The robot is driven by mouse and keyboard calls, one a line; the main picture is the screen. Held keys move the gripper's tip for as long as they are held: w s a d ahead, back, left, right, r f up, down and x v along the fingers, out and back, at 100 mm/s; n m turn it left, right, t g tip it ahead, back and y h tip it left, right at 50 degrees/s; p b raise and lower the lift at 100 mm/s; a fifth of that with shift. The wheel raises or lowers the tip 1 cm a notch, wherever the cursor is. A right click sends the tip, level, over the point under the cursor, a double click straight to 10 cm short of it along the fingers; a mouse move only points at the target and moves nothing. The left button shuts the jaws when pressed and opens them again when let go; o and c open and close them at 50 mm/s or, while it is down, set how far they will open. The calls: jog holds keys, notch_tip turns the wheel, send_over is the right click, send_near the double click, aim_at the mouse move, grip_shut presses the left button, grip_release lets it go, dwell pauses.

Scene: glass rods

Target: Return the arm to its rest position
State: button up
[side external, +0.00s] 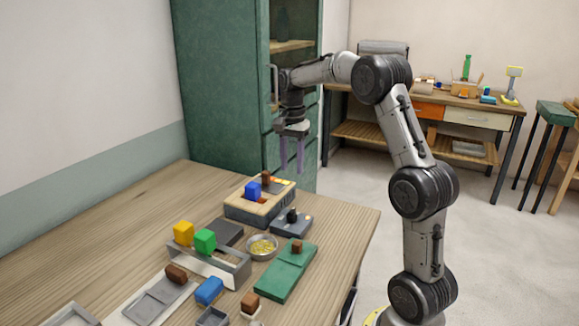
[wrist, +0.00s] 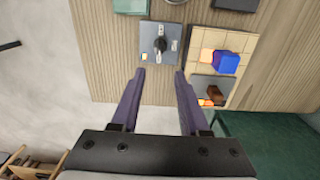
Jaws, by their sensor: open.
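My gripper (side external: 291,155) hangs pointing down in the side external view, above the far right part of the wooden table. Its two purple fingers are apart with nothing between them. In the wrist view the open fingers (wrist: 159,75) frame bare table and floor near the table's edge. My arm is raised and bent, clear of the objects below. No glass rod can be made out in either view.
A beige box (side external: 258,204) with a blue cube (side external: 253,190) stands below my gripper. A grey device with a black knob (side external: 291,222), a green board (side external: 287,270) and a block holder (side external: 210,262) are nearer. A green cabinet (side external: 225,100) rises close behind.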

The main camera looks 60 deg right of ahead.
jog(key=a+r+n+t, duration=0.2)
jog(key=a+r, duration=0.6)
jog(key=a, duration=0.1)
jog(key=s+a+r+n+t, duration=0.2)
jog(key=s+a+r+n, duration=0.15)
jog(key=s+a, duration=0.55)
jog(key=s+a+f+n+t, duration=0.1)
jog(key=s+a+f+n, duration=0.6)
jog(key=s+n, duration=0.5)
notch_tip(320, 180, down, 3)
jog(key=shift+r+n+t, duration=0.15)
jog(key=shift+n+t, duration=0.15)
jog(key=shift+n, duration=0.05)
